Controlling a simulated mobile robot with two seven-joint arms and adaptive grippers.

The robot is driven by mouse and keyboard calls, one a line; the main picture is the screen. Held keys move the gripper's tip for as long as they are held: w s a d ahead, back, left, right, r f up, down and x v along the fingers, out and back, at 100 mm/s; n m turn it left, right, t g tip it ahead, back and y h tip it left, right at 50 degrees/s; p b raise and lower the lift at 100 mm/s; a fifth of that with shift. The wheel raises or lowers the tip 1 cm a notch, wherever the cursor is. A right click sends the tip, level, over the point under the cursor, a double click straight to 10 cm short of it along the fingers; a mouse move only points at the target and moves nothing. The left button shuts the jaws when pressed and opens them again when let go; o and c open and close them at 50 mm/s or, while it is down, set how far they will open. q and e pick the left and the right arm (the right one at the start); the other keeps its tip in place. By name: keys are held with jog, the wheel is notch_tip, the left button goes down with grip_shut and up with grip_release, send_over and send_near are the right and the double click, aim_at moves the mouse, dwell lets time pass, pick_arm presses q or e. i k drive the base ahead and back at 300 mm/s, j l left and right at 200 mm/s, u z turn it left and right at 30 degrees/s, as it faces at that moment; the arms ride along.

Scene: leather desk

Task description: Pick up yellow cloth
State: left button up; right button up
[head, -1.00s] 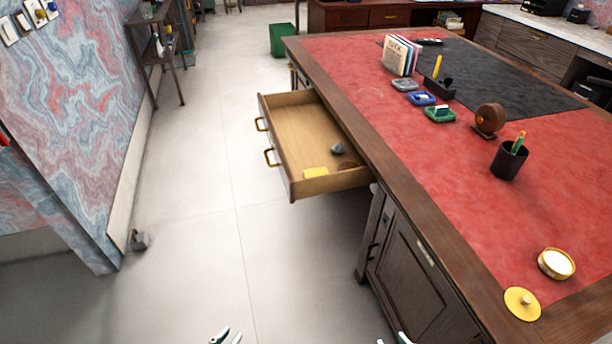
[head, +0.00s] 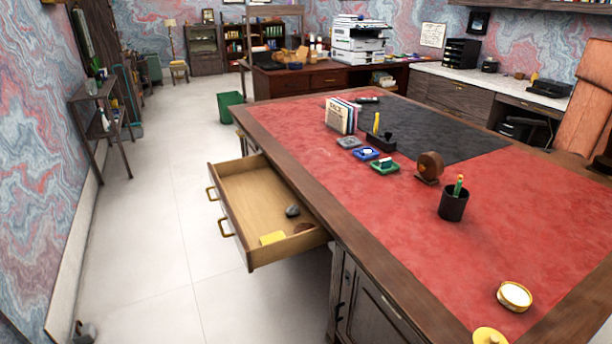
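The yellow cloth (head: 272,238) looks like a small flat yellow piece. It lies in the open desk drawer (head: 238,213), near the drawer's front right corner. A dark grey stone-like object (head: 292,211) and a brown item (head: 304,228) lie close to it in the drawer. Neither of my grippers shows in the head view now, so their distance from the cloth cannot be told.
A green bin (head: 230,106) stands beyond the drawer. The pale floor left of the drawer is clear.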

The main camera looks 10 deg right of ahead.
aim_at(265, 240)
jog(key=i+j+z, duration=0.75)
jog(key=j, duration=0.25)
jog(key=k+l, duration=0.05)
